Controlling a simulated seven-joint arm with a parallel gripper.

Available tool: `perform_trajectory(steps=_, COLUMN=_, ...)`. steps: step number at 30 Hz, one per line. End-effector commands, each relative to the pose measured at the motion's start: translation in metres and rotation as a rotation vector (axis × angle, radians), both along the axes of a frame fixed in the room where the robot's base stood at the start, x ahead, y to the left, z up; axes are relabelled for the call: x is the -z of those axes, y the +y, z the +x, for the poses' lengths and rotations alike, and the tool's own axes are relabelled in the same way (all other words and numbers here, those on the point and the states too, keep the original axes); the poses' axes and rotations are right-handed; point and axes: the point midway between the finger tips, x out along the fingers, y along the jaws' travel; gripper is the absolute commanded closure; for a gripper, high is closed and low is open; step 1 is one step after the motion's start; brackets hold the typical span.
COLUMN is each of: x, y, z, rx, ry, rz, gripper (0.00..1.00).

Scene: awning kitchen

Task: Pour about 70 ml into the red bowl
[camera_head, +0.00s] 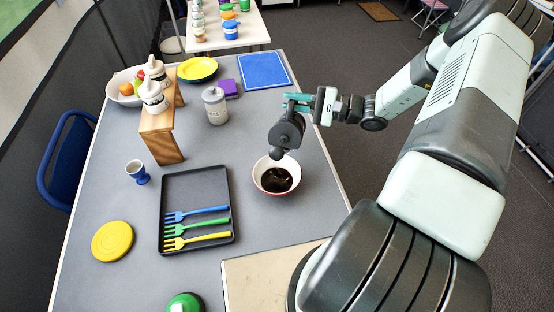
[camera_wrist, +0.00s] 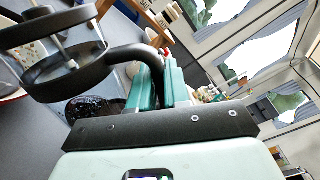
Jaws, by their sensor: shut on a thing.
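The red bowl (camera_head: 257,186) stands on the grey table, with a pale inside and dark liquid in its bottom. In the wrist view, the teal fingers (camera_wrist: 160,88) grip the jug's curved dark handle (camera_wrist: 145,58). I cannot make out a falling stream or the liquid level in the jug.
A black tray (camera_head: 196,181) with blue, green and yellow forks lies left of the bowl. A lidded grey canister (camera_head: 215,106) stands behind. A wooden stand (camera_head: 162,133), blue egg cup (camera_head: 138,171) and yellow disc (camera_head: 113,241) are farther left. Table between tray and bowl is clear.

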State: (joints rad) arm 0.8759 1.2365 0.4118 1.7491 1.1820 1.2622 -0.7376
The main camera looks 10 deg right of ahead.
Motion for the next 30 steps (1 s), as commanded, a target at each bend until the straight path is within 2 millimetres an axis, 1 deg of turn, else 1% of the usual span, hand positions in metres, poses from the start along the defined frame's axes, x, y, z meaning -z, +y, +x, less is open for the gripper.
perform_trajectory(steps=5, x=0.001, y=0.0, z=0.001, rx=-0.002, ry=0.014, rz=0.008, gripper=1.0)
perform_trajectory(steps=9, x=0.01, y=-0.002, z=0.005, rx=-0.008, ry=0.073, rz=0.033, gripper=1.0)
perform_trajectory(steps=11, x=0.011, y=-0.003, z=0.007, rx=-0.011, ry=0.111, rz=0.048, gripper=1.0)
perform_trajectory(steps=14, x=0.014, y=-0.005, z=0.012, rx=-0.019, ry=0.192, rz=0.085, gripper=1.0)
perform_trajectory(steps=20, x=0.038, y=-0.01, z=0.023, rx=-0.03, ry=0.363, rz=0.157, gripper=1.0)
perform_trajectory(steps=30, x=0.057, y=-0.023, z=0.05, rx=-0.045, ry=0.632, rz=0.268, gripper=1.0)
